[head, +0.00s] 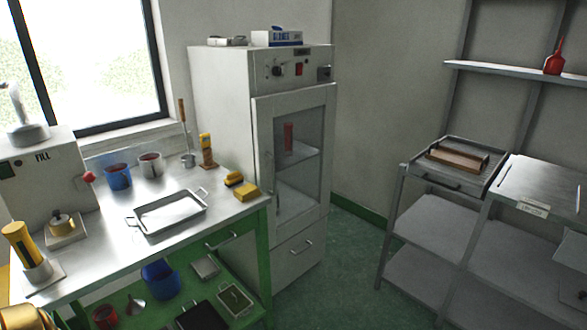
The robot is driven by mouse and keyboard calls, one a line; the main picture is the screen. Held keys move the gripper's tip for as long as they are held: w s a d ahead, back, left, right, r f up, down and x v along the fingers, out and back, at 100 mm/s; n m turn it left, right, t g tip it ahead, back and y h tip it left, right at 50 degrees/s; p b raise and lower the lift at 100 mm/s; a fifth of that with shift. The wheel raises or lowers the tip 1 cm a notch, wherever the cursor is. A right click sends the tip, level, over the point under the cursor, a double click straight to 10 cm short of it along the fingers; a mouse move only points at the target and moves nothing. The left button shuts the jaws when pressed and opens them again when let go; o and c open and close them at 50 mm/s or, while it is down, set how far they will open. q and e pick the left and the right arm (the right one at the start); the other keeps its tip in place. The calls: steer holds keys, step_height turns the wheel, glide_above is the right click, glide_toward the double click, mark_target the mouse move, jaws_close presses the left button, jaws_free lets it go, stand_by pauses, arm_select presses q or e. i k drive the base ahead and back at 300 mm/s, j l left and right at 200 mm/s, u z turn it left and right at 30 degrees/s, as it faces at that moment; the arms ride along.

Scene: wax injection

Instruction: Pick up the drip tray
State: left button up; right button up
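A shallow rectangular metal tray (168,213) with a raised rim and a handle at each end lies flat on the metal-topped workbench (106,246). It looks empty, and its handles point to the lower left and the upper right. Nothing covers it. A second, darker tray-like top (481,184) on the cart at the right holds a brown block (458,160).
Behind the tray stand a blue cup (118,177) and a metal cup (151,165). A tall cabinet (293,170) adjoins the bench. The floor between bench and cart is clear.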

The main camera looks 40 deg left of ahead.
mark_target(155, 218)
steer(key=i+u, duration=0.25)
steer(key=i, duration=0.2)
steer(key=i+l+u, duration=0.2)
steer(key=i, duration=0.25)
steer(key=i+l+u, duration=0.25)
steer(key=i, duration=0.15)
